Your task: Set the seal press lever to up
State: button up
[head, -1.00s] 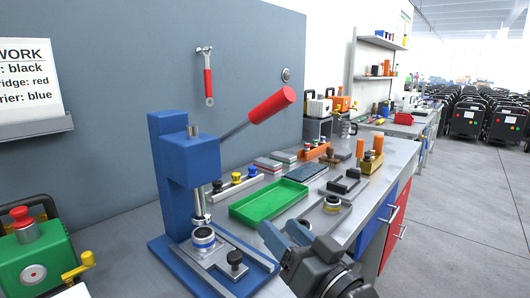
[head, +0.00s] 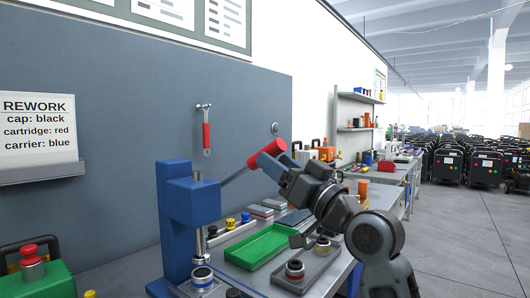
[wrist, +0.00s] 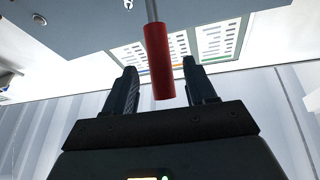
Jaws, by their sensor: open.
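The blue seal press (head: 188,205) stands on the bench, left of centre in the head view. Its lever (head: 234,177) slants up to the right from the press head and ends in a red handle (head: 276,147). My gripper (head: 270,163) is at the handle, its fingers partly overlapping the handle's end in the head view. In the wrist view the red handle (wrist: 161,62) lies between the two dark fingers of my gripper (wrist: 159,66), with a gap on each side. The gripper is open. A cylindrical part (head: 202,277) sits under the press ram.
A green tray (head: 262,246) and a grey fixture (head: 318,262) with round parts lie right of the press. A wrench (head: 206,130) hangs on the wall panel behind. A rework sign (head: 38,125) is at left. Open floor (head: 465,220) lies right of the bench.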

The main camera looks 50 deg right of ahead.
aim_at(246, 169)
jog(key=shift+p+x, duration=0.4)
jog(key=shift+x, duration=1.85)
grip_shut()
